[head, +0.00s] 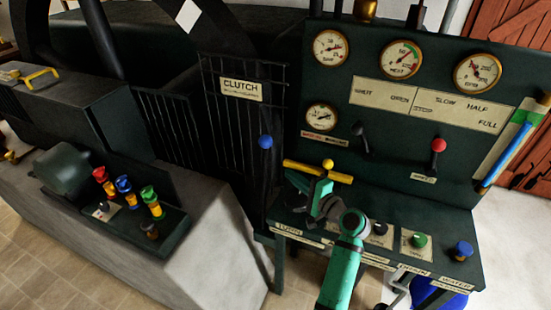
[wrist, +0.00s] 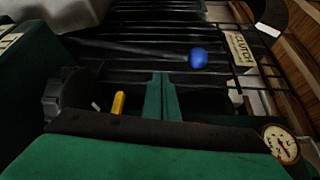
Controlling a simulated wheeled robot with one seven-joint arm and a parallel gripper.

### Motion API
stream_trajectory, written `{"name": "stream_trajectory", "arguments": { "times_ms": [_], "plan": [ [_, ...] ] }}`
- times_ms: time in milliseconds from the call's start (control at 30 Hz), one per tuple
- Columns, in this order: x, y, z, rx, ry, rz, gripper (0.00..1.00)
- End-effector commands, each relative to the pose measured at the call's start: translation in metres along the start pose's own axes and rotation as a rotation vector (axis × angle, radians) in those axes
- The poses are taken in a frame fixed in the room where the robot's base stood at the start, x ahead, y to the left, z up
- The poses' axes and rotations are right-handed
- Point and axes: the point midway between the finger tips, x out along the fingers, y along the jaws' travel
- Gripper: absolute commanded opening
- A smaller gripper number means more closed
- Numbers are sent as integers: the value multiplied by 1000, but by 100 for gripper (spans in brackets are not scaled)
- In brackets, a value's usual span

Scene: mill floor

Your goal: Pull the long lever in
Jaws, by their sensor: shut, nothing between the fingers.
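The long lever is a dark rod topped by a blue knob (head: 265,142). It stands in front of the black railing beside the CLUTCH sign (head: 241,89). In the wrist view its blue knob (wrist: 198,58) is just beyond and right of my fingertips, and its dark shaft (wrist: 130,46) runs off to the left. My gripper (wrist: 162,78) is green, with its two fingers together and nothing between them. In the head view my gripper (head: 297,180) is right of and below the knob, near the panel. It appears apart from the lever.
A dark green panel carries gauges (head: 331,48), a red-knobbed lever (head: 438,146) and a black lever (head: 361,135). A yellow T-shaped handle (head: 335,176) is close to my gripper. Buttons (head: 419,241) line the ledge below. Coloured valves (head: 126,190) sit at left.

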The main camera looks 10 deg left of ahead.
Motion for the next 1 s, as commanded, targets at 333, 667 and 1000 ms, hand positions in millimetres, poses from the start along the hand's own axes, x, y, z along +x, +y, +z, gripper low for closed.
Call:
{"name": "stream_trajectory", "arguments": {
  "times_ms": [333, 667, 1000],
  "plan": [
    [7, 0, 0, -1, 0, -1, 0],
    [58, 0, 0, -1, -1, 1, 0],
    [96, 0, 0, 0, 1, 0, 0]
  ]
}}
